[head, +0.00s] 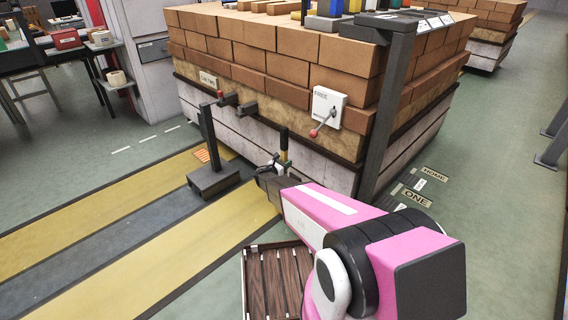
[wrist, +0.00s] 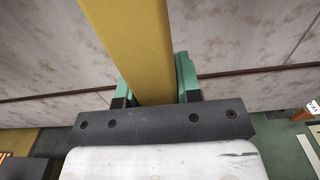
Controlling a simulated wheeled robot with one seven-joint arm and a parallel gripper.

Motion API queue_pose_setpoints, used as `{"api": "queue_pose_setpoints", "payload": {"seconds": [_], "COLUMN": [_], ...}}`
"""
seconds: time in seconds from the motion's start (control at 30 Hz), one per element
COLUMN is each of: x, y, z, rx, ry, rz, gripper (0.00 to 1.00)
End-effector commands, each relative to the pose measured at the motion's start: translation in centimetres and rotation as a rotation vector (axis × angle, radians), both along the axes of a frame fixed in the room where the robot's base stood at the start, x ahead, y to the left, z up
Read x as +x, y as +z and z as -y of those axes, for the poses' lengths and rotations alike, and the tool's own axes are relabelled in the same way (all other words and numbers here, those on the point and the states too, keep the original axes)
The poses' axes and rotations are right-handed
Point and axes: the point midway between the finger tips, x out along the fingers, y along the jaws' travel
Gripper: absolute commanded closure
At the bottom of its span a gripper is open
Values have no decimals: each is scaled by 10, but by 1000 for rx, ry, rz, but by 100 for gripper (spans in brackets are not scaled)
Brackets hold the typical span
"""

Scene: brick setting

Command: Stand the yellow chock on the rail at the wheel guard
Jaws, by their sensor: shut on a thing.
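The yellow chock (wrist: 128,40) shows in the wrist view as a long yellow bar between the two green fingers of my gripper (wrist: 152,75). In the head view my gripper (head: 277,163) is low in front of the brick-loaded car's pale side. The chock (head: 284,156) shows there as a small upright piece, yellow below a dark upper part. My gripper is shut on it. Its far end runs out of the wrist view. A dark rail-like strip (head: 110,225) runs along the floor between yellow bands. I cannot tell which part is the wheel guard.
The brick stack (head: 290,70) stands close behind my gripper. A dark post on a block base (head: 213,180) stands to its left. A white panel with a red-knobbed lever (head: 328,108) and a dark upright (head: 385,110) are to the right. A slatted wooden thing (head: 270,280) lies below.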

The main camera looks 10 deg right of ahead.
Motion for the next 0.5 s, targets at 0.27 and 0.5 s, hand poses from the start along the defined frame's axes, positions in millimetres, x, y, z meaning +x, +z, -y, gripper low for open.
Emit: {"api": "queue_pose_setpoints", "payload": {"seconds": [0.27,0.5], "x": [1,-1], "y": [-29,-34], "z": [0,0], "rx": [-5,-5], "ry": [-1,-1], "rz": [2,4], "gripper": [100,100]}}
